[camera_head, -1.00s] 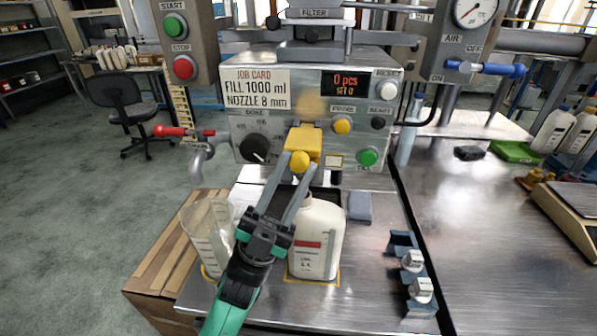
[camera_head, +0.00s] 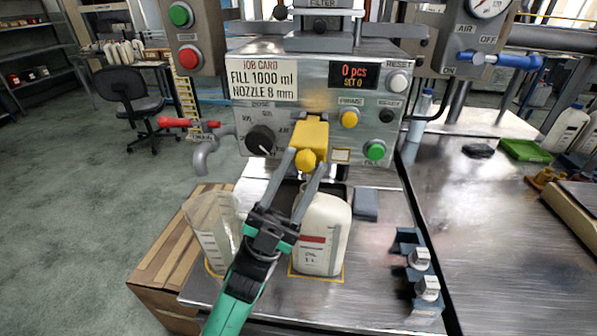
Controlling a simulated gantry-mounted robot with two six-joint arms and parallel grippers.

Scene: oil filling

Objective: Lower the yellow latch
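The yellow latch (camera_head: 313,133) is a block on the front of the grey filling machine, with a round yellow knob (camera_head: 306,159) at its lower end. My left gripper (camera_head: 304,160) reaches up from below, with its two grey fingers spread apart. The fingertips are on either side of the knob, with the knob between them. I cannot tell whether they touch it. A white bottle (camera_head: 325,222) with a red-striped label stands below the latch, partly hidden by the gripper. My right gripper is not in view.
A clear measuring jug (camera_head: 211,232) stands left of the bottle, close to my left arm. Two white-topped nozzles (camera_head: 427,289) sit in a dark rack at the right. A red-handled tap (camera_head: 190,123) sticks out at the left. The steel table at far right has free room.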

